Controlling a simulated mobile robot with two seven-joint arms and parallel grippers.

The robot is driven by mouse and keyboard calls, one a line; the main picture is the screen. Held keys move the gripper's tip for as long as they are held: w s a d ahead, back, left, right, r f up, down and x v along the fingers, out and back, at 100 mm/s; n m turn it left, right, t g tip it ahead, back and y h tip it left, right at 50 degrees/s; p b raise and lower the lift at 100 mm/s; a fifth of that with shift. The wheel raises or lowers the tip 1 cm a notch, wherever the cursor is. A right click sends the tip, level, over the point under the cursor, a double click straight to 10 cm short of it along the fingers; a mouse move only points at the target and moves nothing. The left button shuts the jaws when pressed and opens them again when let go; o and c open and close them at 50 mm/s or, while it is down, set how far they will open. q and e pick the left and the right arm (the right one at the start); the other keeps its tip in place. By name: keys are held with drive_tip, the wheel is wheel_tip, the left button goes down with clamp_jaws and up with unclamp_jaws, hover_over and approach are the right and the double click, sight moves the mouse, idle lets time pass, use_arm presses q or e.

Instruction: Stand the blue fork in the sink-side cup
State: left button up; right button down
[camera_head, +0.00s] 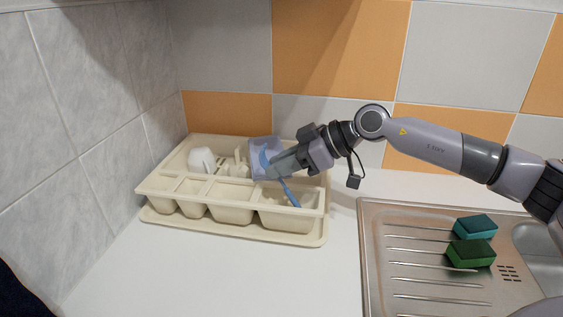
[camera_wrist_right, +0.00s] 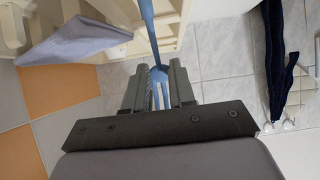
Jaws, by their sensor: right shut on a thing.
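The blue fork (camera_head: 289,193) is in my right gripper (camera_head: 273,168). In the right wrist view the gripper (camera_wrist_right: 158,88) is shut on it near the tines (camera_wrist_right: 160,92), and the handle (camera_wrist_right: 147,22) runs away from the fingers. In the head view the handle slants down and right over the widest front cup (camera_head: 285,220), on the sink side of the cream dish rack (camera_head: 222,235). I cannot tell whether the handle's end is inside that cup or above it. My left gripper is out of view.
A pale blue item (camera_head: 259,147) stands in the rack beside my right gripper; a white cup (camera_head: 202,160) is further left. The steel sink (camera_head: 385,270) is at right, with teal (camera_head: 475,227) and green (camera_head: 470,253) sponges. The counter (camera_head: 250,275) in front is clear.

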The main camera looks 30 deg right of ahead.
drive_tip(key=c, duration=0.9)
unclamp_jaws()
drive_tip(key=shift+o, duration=0.2)
drive_tip(key=b+v, duration=0.1)
drive_tip(key=v, duration=0.6)
